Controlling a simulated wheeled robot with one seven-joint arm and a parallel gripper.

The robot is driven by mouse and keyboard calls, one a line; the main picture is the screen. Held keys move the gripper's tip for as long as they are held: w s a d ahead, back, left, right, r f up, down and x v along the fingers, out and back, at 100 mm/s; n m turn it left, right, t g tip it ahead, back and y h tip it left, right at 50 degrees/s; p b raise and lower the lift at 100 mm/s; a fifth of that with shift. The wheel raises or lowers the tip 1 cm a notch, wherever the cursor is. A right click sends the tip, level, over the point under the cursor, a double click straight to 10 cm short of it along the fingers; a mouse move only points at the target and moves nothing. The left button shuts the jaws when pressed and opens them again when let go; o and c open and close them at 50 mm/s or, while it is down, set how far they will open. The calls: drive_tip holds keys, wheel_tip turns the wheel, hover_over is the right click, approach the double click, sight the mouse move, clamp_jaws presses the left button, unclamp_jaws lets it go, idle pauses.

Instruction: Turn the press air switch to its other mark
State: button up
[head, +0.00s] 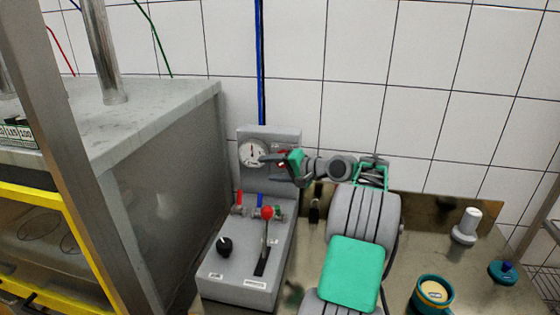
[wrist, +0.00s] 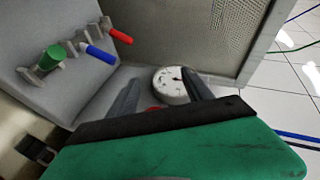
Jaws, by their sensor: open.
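My gripper (head: 270,160) is at the upright grey panel (head: 268,134), just right of the round white pressure gauge (head: 250,154). In the wrist view its two fingers (wrist: 160,92) stand apart, with the gauge (wrist: 170,86) showing between and beyond them. A small red part (wrist: 153,109) shows low between the fingers, mostly hidden. A bit of red also shows beside the gripper in the head view. It may be the air switch, but its mark cannot be read. I cannot tell whether the fingers touch it.
Below is a grey control box (head: 236,287) with a black knob (head: 224,246) and a red-balled lever (head: 266,213). Red (wrist: 121,36), blue (wrist: 98,54) and green (wrist: 50,58) valve handles stick out nearby. A steel cabinet (head: 175,190) stands close on the left.

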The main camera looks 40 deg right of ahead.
drive_tip(key=s+d+m+t, duration=0.2)
drive_tip(key=s+d, duration=0.3)
drive_tip(key=d, duration=0.2)
drive_tip(key=b+x, duration=0.6)
drive_tip(key=shift+r+b, duration=0.25)
drive_tip(key=shift+b, duration=0.1)
drive_tip(key=shift+w+f, duration=0.1)
drive_tip(key=shift+w, duration=0.3)
clamp_jaws()
